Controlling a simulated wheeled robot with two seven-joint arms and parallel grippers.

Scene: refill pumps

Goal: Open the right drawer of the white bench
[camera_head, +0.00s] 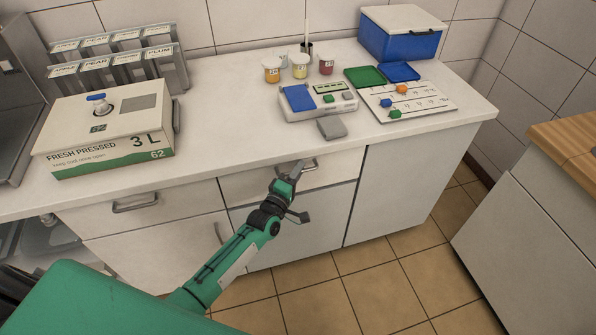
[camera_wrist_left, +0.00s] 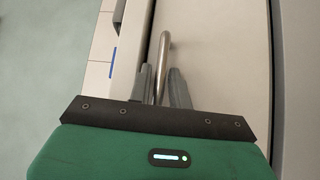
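The white bench (camera_head: 400,195) has a right drawer (camera_head: 335,176) under its worktop, and its front looks flush with the bench. The bar handle (camera_head: 309,164) of that drawer is partly hidden by my left gripper (camera_head: 297,172). In the left wrist view the metal handle (camera_wrist_left: 164,48) runs between the two grey fingers of my left gripper (camera_wrist_left: 161,85). My right gripper is in neither view.
A left drawer (camera_head: 134,202) and cupboard doors are also in the bench front. A juice box (camera_head: 105,135), cups, a grey device (camera_head: 318,102) and a blue cooler (camera_head: 400,38) stand on top. The tiled floor (camera_head: 375,285) before the bench is clear. A wood-topped counter (camera_head: 570,145) stands right.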

